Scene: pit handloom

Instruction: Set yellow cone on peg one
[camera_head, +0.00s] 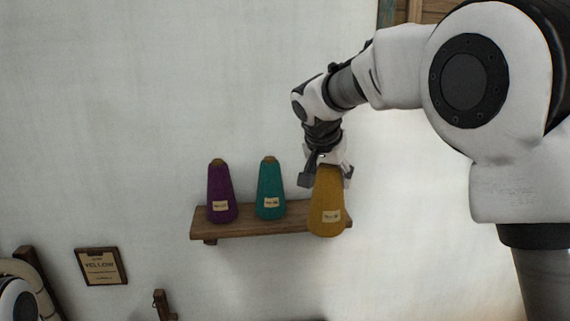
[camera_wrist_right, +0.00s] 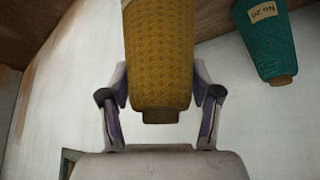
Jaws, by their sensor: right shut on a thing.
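The yellow cone (camera_head: 329,207) is upright with a small label, in front of the right end of the wall shelf. My right gripper (camera_head: 326,177) is at its narrow top, coming from above. In the right wrist view the yellow cone (camera_wrist_right: 158,60) sits between both fingers of the right gripper (camera_wrist_right: 160,95), which are shut on it. I cannot tell whether its base touches the shelf. A small wooden post (camera_head: 161,304) shows at the bottom of the head view; I cannot tell whether it is peg one. My left gripper is not in view.
A wooden shelf (camera_head: 262,225) on the wall holds a purple cone (camera_head: 221,193) and a teal cone (camera_head: 269,190). The teal cone also shows in the right wrist view (camera_wrist_right: 268,45). A framed "YELLOW" sign (camera_head: 102,266) hangs at lower left. The wall between is clear.

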